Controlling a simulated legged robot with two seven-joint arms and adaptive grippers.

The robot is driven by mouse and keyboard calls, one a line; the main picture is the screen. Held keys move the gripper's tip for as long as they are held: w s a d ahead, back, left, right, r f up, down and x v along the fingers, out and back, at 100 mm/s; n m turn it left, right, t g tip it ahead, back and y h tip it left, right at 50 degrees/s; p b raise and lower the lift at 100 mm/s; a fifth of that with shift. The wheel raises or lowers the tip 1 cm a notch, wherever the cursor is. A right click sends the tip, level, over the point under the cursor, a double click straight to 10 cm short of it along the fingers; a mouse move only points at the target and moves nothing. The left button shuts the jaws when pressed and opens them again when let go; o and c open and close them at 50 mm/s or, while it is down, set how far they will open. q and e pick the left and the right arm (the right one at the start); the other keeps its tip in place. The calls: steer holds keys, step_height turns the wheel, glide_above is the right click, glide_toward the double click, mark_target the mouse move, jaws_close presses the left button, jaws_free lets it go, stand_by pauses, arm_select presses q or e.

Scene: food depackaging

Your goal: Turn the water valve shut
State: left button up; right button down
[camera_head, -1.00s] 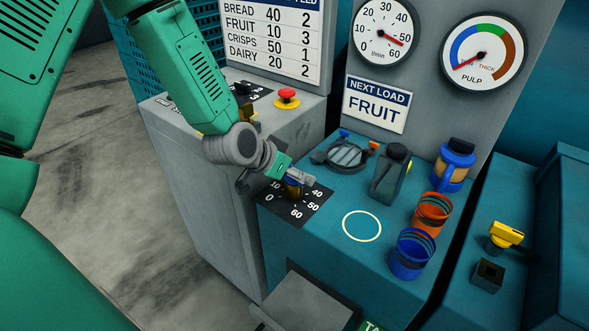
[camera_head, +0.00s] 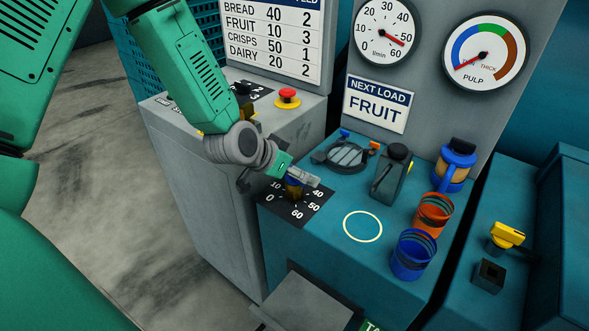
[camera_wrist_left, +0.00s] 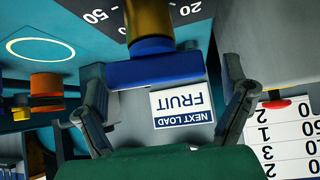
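The water valve (camera_head: 294,191) is a knob with a blue handle and brass-coloured body on a black dial plate marked up to 60, on the teal counter. My left gripper (camera_head: 300,178) is right at it and partly hides it, including which mark it points to. In the left wrist view, the valve's blue handle (camera_wrist_left: 155,70) lies between the spread fingers of my left gripper (camera_wrist_left: 163,75), with gaps on both sides. The l/min gauge (camera_head: 384,30) has its needle between 50 and 60. My right gripper is not in view.
A red button (camera_head: 288,97) sits on the grey cabinet. The ringed counter spot (camera_head: 362,226) is clear.

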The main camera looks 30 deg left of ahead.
arm_select(q)
steer(key=shift+s, duration=0.1)
steer(key=shift+s+r, duration=0.1)
steer(key=shift+s, duration=0.05)
steer(key=v, duration=1.1)
steer(key=shift+a, duration=0.15)
steer(key=shift+s+r, duration=0.1)
